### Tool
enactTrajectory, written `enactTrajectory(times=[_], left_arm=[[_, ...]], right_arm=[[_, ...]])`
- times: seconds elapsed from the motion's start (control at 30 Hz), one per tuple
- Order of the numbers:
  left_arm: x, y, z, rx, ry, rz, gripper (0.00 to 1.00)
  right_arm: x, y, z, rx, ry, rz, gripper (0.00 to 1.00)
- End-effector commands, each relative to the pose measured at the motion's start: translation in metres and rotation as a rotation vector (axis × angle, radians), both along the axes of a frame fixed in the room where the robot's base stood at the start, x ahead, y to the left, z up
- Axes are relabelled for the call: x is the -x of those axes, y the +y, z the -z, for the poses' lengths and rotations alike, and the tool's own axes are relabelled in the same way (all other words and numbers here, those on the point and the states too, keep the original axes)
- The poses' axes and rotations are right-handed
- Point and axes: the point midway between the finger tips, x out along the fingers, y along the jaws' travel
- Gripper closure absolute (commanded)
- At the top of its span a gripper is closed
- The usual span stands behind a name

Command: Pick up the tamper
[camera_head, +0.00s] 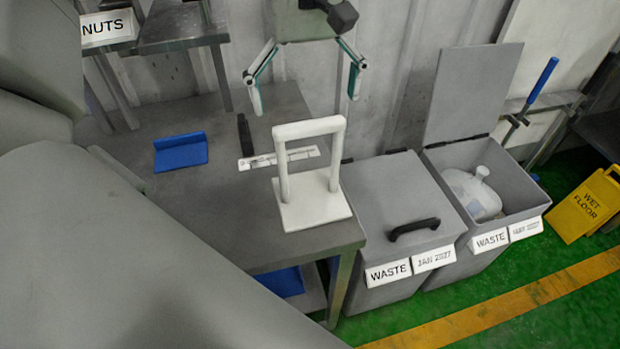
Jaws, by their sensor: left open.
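The tamper, a white square plate with an upright U-shaped handle (318,203), stands on the right front part of the grey metal table (215,215). My left gripper (305,104) is at the top middle, with its two fingers spread wide and nothing between them. In the picture it is above and apart from the tamper's handle. My right gripper is not in view.
A blue angled piece (180,152) and a flat white strip with a black handle (279,157) lie on the table. Right of it stand a closed waste bin (398,200) and an open one (462,160). A yellow wet-floor sign (588,205) stands far right.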

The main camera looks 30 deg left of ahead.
Motion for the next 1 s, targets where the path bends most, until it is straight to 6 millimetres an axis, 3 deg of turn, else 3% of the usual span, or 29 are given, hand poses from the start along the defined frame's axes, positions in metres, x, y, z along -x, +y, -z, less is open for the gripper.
enactTrajectory(times=[0.43, 0.77, 1.0], left_arm=[[-0.002, -0.003, 0.056, 0.002, 0.004, 0.0, 0.0], [-0.002, -0.003, 0.063, 0.004, 0.002, 0.001, 0.0], [-0.002, -0.004, 0.063, 0.004, 0.0, 0.0, 0.56]], right_arm=[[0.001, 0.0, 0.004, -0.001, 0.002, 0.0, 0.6], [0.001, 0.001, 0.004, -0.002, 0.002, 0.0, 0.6], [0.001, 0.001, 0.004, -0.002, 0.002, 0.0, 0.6]])
